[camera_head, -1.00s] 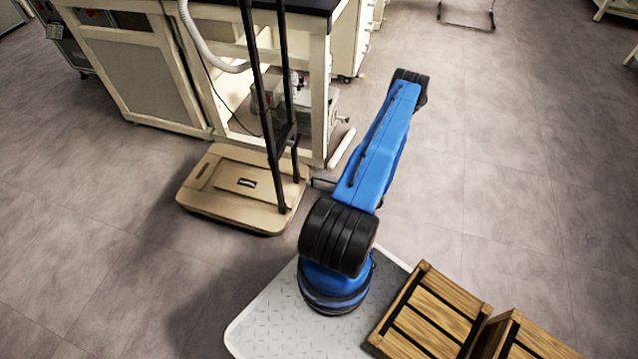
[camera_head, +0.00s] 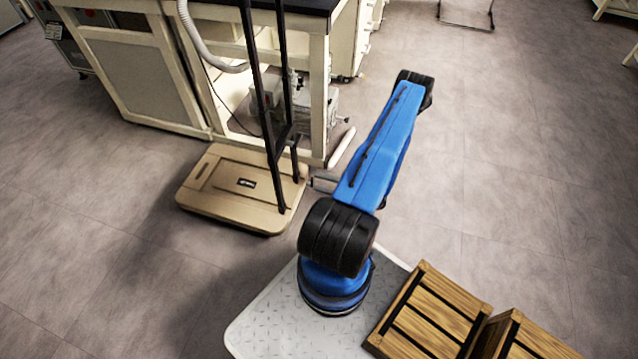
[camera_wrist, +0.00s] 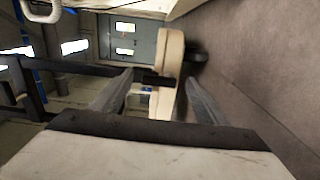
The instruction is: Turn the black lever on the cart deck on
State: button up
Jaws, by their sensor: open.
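The cart (camera_head: 225,207) has a flat beige deck and a tall black handle frame, and stands left of my blue arm. In the wrist view the deck (camera_wrist: 172,48) appears edge-on and upright, as the view is rolled. A short black bar, seemingly the lever (camera_wrist: 157,79), sticks out from the deck's face. My gripper (camera_wrist: 160,82) is open, its two grey fingers on either side of the bar and the deck's edge in the picture. Whether they touch either is unclear. In the head view my gripper (camera_head: 324,183) shows only partly, by the deck's right corner.
The black handle posts (camera_head: 268,110) rise from the deck close to my gripper. A cream workbench (camera_head: 318,100) stands just behind the cart. Wooden crates (camera_head: 430,310) sit at the lower right. The floor to the right is open.

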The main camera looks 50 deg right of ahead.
jog(key=v, duration=1.6)
jog(key=shift+s, duration=0.1)
